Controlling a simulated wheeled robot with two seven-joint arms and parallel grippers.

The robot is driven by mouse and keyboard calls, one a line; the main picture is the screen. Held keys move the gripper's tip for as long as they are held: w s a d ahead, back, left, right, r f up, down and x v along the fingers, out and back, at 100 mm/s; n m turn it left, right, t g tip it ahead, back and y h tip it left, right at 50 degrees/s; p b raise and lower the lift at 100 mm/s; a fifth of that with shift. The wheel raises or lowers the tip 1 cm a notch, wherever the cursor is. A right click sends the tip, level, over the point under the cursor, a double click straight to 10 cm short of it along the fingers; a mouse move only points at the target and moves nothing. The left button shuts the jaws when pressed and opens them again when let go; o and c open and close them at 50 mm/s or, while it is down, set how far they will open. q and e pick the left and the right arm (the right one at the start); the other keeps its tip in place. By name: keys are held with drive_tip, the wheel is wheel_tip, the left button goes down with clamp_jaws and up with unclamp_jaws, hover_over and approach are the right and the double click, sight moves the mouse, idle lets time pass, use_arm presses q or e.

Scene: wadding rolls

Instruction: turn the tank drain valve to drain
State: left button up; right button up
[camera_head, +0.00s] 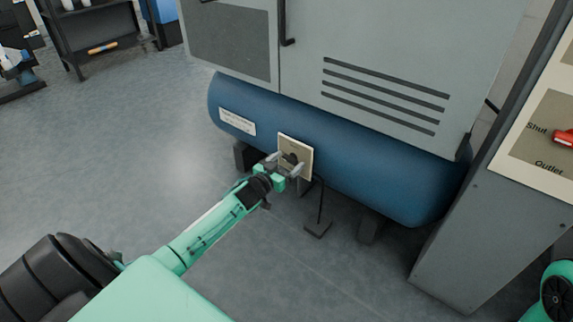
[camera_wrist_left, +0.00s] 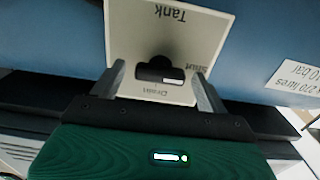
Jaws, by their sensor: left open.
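The tank drain valve is a dark knob (camera_wrist_left: 160,71) on a cream plate (camera_head: 296,144) fixed to the front of the blue tank (camera_head: 345,150). In the left wrist view the plate (camera_wrist_left: 190,24) appears upside down, with the words Tank, Shut and Drain. The knob's handle lies across the picture, with a pale mark toward its right end. My left gripper (camera_head: 285,165) is open in front of the plate. Its two fingers stand on either side of the knob in the left wrist view (camera_wrist_left: 160,88); I cannot tell whether they touch it. The right gripper is not seen.
A grey cabinet (camera_head: 400,50) sits above the tank. At the right stands a grey post with an outlet panel (camera_head: 540,145) and a red handle (camera_head: 564,138).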

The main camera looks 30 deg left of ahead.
use_arm(q)
drive_tip(key=c, duration=1)
